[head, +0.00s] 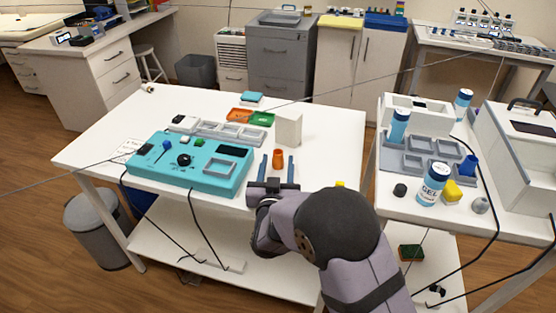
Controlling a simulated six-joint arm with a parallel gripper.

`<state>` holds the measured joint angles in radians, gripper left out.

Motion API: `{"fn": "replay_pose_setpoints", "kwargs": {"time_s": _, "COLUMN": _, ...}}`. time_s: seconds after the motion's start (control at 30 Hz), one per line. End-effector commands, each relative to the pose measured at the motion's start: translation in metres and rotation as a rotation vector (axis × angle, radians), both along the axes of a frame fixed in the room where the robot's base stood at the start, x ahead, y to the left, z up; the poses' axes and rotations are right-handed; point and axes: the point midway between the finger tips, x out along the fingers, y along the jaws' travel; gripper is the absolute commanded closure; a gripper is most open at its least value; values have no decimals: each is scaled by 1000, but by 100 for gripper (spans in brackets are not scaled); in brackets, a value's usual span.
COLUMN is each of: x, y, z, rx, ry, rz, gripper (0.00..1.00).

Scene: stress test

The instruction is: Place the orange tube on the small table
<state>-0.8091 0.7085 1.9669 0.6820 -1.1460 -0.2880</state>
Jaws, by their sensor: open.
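The orange tube (278,158) stands upright on the white table (335,140) in the middle of the head view. My gripper (278,161) comes in from the front edge. Its two blue fingers are apart, one to the left and one to the right of the tube in the picture, with a gap on each side. I cannot tell how far the tube reaches between the fingers. Which surface is the small table is not clear. A second, smaller white table (393,203) stands to the right and is crowded with items.
A teal device (200,175) with cables lies left of my gripper. A white block (288,129), an orange tray (241,114) and a green tray (262,118) stand behind the tube. The right table holds a gel bottle (433,185) and a grey organizer (417,170). The middle table's right side is mostly clear.

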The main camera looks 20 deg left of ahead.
Motion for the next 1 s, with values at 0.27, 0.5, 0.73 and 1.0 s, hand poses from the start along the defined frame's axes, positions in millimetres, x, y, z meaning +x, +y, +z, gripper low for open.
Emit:
{"fn": "replay_pose_setpoints", "kwargs": {"time_s": 0.27, "x": 0, "y": 0, "z": 0, "rx": 0, "ry": 0, "rz": 0, "gripper": 97}}
{"fn": "replay_pose_setpoints", "kwargs": {"time_s": 0.5, "x": 0, "y": 0, "z": 1, "rx": 1, "ry": -1, "rz": 0, "gripper": 100}}
{"fn": "replay_pose_setpoints", "kwargs": {"time_s": 0.73, "x": 0, "y": 0, "z": 17, "rx": 4, "ry": -3, "rz": 0, "gripper": 100}}
{"fn": "replay_pose_setpoints", "kwargs": {"time_s": 1.0, "x": 0, "y": 0, "z": 62, "rx": 5, "ry": -4, "rz": 0, "gripper": 100}}
